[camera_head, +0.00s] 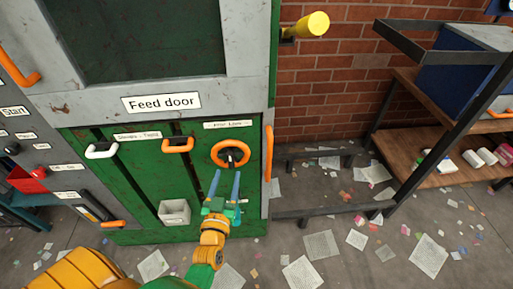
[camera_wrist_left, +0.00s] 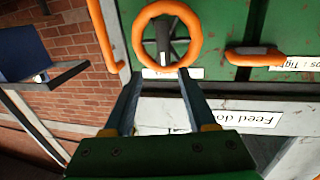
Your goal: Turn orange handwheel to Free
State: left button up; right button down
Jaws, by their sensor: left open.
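The orange handwheel (camera_head: 230,154) is a ring with dark spokes and a hub, on the green panel of the machine under a small label that I cannot read. In the left wrist view the handwheel (camera_wrist_left: 166,34) shows near the top, upside down, with a white label at its rim. My left gripper (camera_head: 225,186) is just below the handwheel in the head view, its two blue fingers apart and pointing toward it. In the left wrist view the fingers of my left gripper (camera_wrist_left: 158,80) look open and empty. I cannot tell whether they touch the rim. My right gripper is not in view.
A vertical orange handle (camera_head: 268,153) is right of the handwheel. An orange handle (camera_head: 178,146) and a white handle (camera_head: 101,151) sit in slots to its left. A wooden shelf (camera_head: 450,130) stands right; papers litter the floor.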

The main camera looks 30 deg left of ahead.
aim_at(229, 157)
pick_arm(q)
jog(key=x, duration=0.3)
jog(key=a+x, duration=0.1)
jog(key=x, duration=0.2)
jog(key=shift+a+r, duration=0.15)
jog(key=shift+w, duration=0.25)
jog(key=shift+s, duration=0.1)
grip_shut()
